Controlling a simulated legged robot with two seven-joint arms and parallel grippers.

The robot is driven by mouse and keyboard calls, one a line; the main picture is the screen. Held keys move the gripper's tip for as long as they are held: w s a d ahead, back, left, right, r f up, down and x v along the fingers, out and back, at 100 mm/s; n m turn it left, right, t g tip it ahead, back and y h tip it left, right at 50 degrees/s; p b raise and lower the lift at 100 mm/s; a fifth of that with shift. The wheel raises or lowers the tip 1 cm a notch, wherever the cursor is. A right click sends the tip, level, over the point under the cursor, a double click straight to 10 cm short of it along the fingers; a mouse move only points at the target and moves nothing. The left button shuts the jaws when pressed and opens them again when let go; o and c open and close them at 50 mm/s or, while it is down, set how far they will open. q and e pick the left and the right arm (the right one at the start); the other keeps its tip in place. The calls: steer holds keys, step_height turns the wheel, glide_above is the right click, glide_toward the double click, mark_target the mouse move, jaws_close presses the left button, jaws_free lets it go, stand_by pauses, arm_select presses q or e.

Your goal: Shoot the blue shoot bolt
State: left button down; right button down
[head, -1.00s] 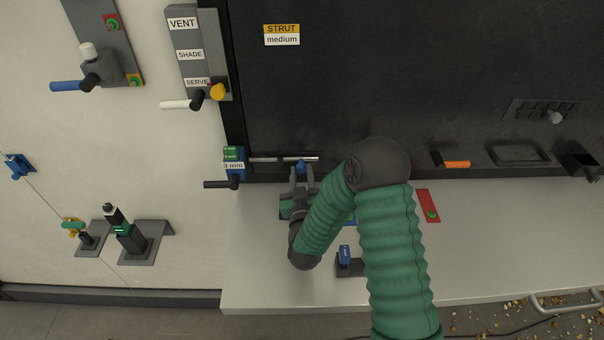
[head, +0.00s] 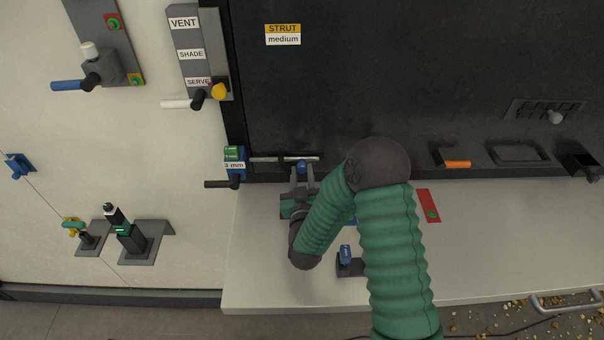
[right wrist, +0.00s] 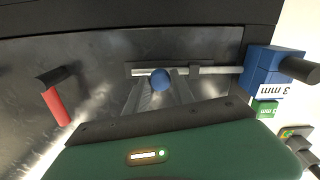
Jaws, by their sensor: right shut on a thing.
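The blue shoot bolt shows in the head view as a grey rod (head: 270,159) with a blue knob (head: 302,165), low on the dark panel. The rod runs level toward a blue block (head: 235,172) labelled 3 mm, with green pieces on it, at the panel's left edge. In the right wrist view the rod (right wrist: 220,70) reaches the block (right wrist: 262,66); whether its tip is inside is unclear. My right gripper (right wrist: 163,88) is shut on the blue knob (right wrist: 160,79), its fingers on either side. My left gripper is not in view.
A black handle (head: 218,184) sticks out left of the block. An orange handle (head: 457,164) lies to the right on the panel. Below, a blue-topped piece (head: 345,254) stands on the pale ledge (head: 480,250). My right arm covers part of the ledge.

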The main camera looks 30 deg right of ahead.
mark_target(287, 161)
stand_by(0.3)
steer(key=w+a, duration=0.1)
steer(key=a+b, duration=0.1)
steer(key=shift+w+a+f, duration=0.1)
steer(key=shift+w+a, duration=0.45)
steer(key=shift+a, duration=0.15)
steer(key=c, duration=1.3)
jaws_free()
steer(key=shift+o, duration=1)
steer(key=shift+w+a, duration=0.1)
steer(key=shift+w, duration=0.05)
